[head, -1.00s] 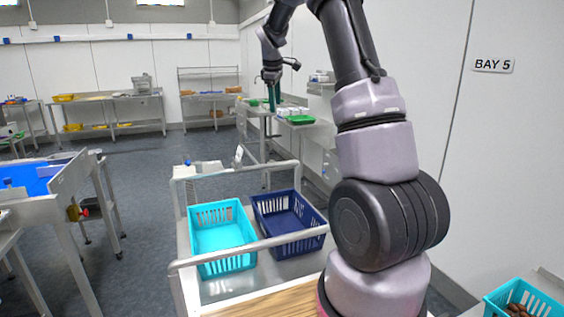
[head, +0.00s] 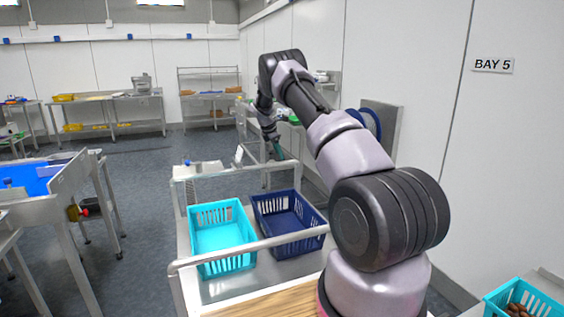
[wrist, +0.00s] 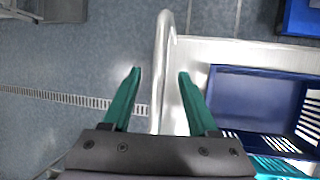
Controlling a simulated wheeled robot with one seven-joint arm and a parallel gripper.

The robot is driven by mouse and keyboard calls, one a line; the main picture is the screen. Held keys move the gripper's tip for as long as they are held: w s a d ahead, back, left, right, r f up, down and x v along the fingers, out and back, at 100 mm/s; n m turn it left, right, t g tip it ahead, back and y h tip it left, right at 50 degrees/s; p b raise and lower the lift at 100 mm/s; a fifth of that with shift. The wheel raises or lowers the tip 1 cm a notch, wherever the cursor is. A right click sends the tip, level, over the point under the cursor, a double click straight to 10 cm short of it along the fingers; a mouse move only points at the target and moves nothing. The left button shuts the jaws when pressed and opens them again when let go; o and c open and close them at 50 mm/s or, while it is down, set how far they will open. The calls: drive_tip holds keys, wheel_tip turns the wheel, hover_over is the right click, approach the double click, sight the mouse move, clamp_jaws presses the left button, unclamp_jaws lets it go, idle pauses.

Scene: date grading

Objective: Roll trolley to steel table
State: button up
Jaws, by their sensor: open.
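The steel trolley (head: 240,287) stands in front of me. A cyan crate (head: 222,238) and a navy crate (head: 290,222) sit on its top. My gripper (head: 278,152) is above the trolley's far end, pointing down. In the wrist view, my gripper (wrist: 160,74) has its two green fingers apart, with the trolley's end rail (wrist: 160,45) running between them. The rail appears lower than the fingertips, but the gap is hard to judge. Several steel tables are in view; one steel table (head: 100,98) is at the back left. Which one is meant is unclear.
A steel stand with a blue top (head: 35,178) is at the left. A cyan crate of dates (head: 520,300) is at the lower right, by the wall. Open grey floor (head: 150,165) lies between the trolley and the back tables.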

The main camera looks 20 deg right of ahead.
drive_tip(key=shift+x, duration=2.65)
clamp_jaws()
